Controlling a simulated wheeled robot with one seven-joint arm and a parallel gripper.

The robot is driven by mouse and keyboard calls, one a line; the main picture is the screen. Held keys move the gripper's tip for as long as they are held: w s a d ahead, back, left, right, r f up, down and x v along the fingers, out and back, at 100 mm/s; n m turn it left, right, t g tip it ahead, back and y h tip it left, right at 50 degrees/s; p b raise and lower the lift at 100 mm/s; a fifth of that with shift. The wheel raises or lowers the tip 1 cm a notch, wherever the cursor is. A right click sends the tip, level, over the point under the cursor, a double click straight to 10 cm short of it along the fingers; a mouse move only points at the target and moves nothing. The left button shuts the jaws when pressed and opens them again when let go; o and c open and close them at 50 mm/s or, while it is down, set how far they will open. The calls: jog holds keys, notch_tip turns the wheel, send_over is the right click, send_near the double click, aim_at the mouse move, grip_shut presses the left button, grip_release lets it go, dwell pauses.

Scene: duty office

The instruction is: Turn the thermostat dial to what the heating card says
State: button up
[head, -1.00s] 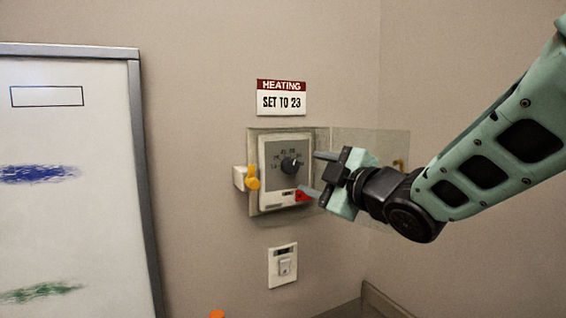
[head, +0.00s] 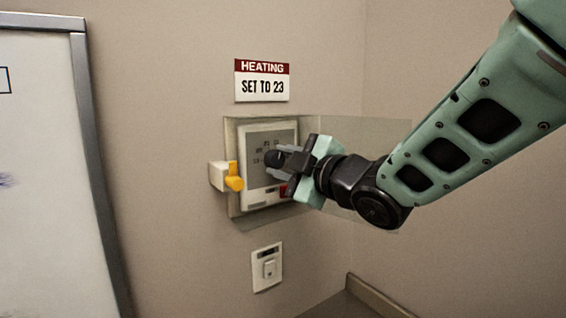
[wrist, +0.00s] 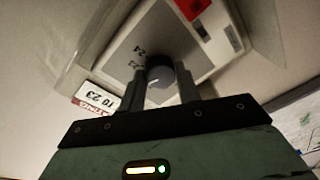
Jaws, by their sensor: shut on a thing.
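The heating card (head: 262,80) on the wall reads "HEATING SET TO 23". Below it is the thermostat (head: 256,192), a white unit with a grey face, inside a clear cover frame whose door stands open to the right. My gripper (head: 282,158) is at the black dial (head: 272,157), its fingers shut on the dial's sides. In the wrist view the dial (wrist: 160,76) sits between the two fingers (wrist: 161,90). A pale pointer mark shows on it, and the printed numbers 22 and 24 stand nearby. The exact setting is hard to read.
A yellow latch (head: 233,177) sits on the left side of the cover frame. A red part (head: 284,190) is low on the thermostat. A whiteboard (head: 45,170) stands at left.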

jog(key=shift+c, duration=0.7)
jog(key=shift+f+m+b, duration=0.1)
jog(key=shift+m+b, duration=0.2)
jog(key=shift+b, duration=0.15)
jog(key=m+b, duration=0.2)
jog(key=b, duration=0.1)
jog(key=shift+d+f+m, duration=0.1)
jog(key=shift+f+m, duration=0.1)
jog(key=shift+m, duration=0.2)
jog(key=m+b, duration=0.2)
jog(key=shift+t+b, duration=0.3)
jog(key=shift+b, duration=0.1)
jog(key=shift+r+m+b, duration=0.1)
jog(key=shift+m+b, duration=0.8)
